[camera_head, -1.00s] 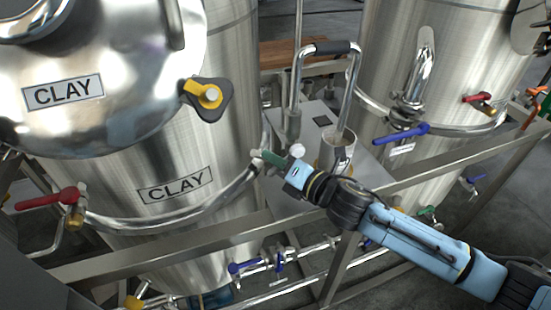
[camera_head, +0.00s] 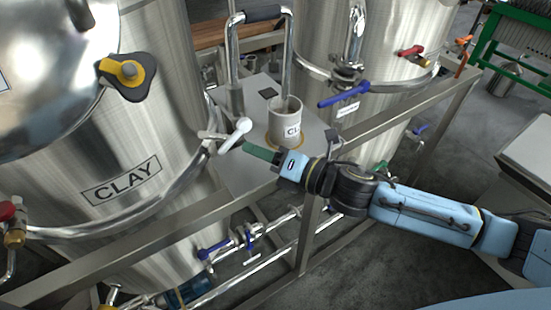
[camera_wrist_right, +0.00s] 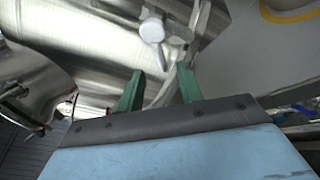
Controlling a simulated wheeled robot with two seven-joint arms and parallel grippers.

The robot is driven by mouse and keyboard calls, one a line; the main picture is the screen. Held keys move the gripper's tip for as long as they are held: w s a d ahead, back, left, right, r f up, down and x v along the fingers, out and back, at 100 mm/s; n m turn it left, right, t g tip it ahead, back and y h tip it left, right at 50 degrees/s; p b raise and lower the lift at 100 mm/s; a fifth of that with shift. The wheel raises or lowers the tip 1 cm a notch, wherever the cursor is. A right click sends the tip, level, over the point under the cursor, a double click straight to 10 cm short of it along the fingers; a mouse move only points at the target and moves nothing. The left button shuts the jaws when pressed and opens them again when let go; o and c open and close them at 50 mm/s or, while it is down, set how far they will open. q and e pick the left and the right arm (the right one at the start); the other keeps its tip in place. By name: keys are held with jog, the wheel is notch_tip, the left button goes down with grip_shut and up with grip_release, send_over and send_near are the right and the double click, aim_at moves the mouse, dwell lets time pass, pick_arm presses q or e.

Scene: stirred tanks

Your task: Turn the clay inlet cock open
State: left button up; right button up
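The clay inlet cock (camera_head: 232,134) has a pale lever with a rounded end. It sits where a curved pipe (camera_head: 150,215) meets the side of the steel tank labelled CLAY (camera_head: 165,120). The lever points right and slightly up in the head view. In the right wrist view the lever (camera_wrist_right: 153,40) hangs just beyond the fingertips. My right gripper (camera_head: 247,148) has green fingers and is just right of and below the lever. In the wrist view its fingers (camera_wrist_right: 160,78) are apart with nothing between them. My left gripper is out of view.
A steel frame rail (camera_head: 370,130) runs across. A blue-handled valve (camera_head: 343,95) and a second tank (camera_head: 310,35) are behind. Blue-handled valves (camera_head: 213,250) sit lower down.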

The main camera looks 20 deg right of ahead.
jog(key=shift+v, duration=1.9)
